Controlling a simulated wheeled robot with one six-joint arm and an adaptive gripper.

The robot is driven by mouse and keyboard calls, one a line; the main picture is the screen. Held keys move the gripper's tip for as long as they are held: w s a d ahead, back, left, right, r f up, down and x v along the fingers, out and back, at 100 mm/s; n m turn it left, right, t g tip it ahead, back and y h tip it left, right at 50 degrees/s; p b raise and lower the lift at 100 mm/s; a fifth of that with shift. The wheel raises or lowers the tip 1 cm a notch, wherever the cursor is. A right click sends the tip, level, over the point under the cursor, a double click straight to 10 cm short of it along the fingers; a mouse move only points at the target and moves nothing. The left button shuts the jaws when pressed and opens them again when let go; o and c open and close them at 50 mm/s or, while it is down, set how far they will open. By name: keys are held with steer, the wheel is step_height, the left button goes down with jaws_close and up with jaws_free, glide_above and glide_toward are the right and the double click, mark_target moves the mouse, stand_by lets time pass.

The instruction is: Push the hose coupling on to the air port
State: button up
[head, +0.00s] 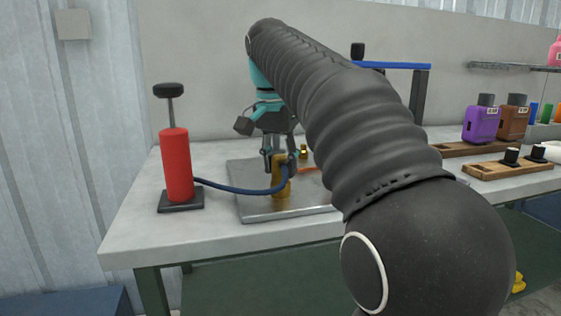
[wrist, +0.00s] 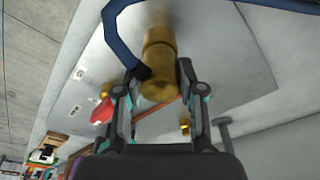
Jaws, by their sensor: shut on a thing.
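The brass hose coupling (head: 279,180) is held upright between the fingers of my gripper (head: 278,162), over the metal plate (head: 255,212) on the bench. In the wrist view the coupling (wrist: 159,62) sits between the two fingertips of my gripper (wrist: 160,82). A dark blue hose (head: 235,190) runs from the red hand pump (head: 176,165) to the coupling. A small brass fitting (head: 304,152) stands at the back of the plate; it may be the air port. I cannot tell whether the coupling's lower end touches the plate.
A blue-topped frame (head: 395,66) stands behind my arm. Purple (head: 481,123) and brown (head: 513,121) containers stand on a wooden tray at the right, with another wooden holder (head: 509,171) in front. My arm hides the middle of the bench. The front left of the bench is clear.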

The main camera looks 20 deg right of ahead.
steer(key=shift+f, duration=0.1)
steer(key=o, duration=1.1)
steer(key=shift+o, duration=0.2)
steer(key=shift+s+a+r, duration=0.15)
steer(key=shift+r, duration=1.1)
steer(key=shift+s+a+r, duration=0.1)
steer(key=shift+r, duration=1.1)
steer(key=shift+s+a+r, duration=0.15)
steer(key=shift+r, duration=1.1)
